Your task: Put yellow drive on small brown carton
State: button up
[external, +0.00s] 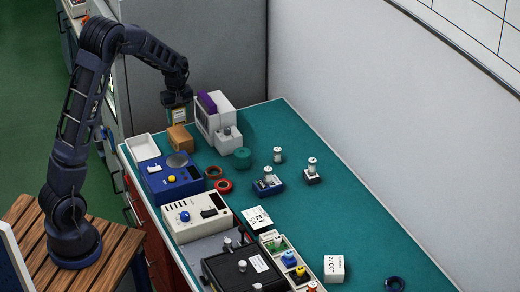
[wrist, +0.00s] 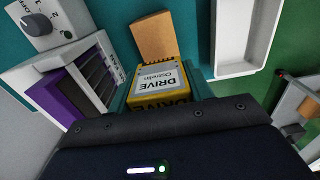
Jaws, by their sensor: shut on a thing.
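The yellow drive (wrist: 158,82), with a white label reading "DRIVE", is between the fingers of my gripper (wrist: 163,88). In the external view the drive (external: 179,116) hangs upright in my gripper (external: 179,104), close above the small brown carton (external: 180,139). The carton also shows in the wrist view (wrist: 153,36), just beyond the drive's upper edge. The drive covers part of the carton there. I cannot tell whether drive and carton touch.
A white rack unit (external: 228,122) with a purple drive (external: 207,101) stands right beside the carton. A white tray (external: 142,147) lies to its left. A blue device (external: 172,181) stands in front. The green mat (external: 320,215) is mostly clear at right.

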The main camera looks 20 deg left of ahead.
aim_at(179, 124)
jog(key=shift+f, duration=2.15)
jog(key=shift+f, duration=0.1)
jog(key=o, duration=1)
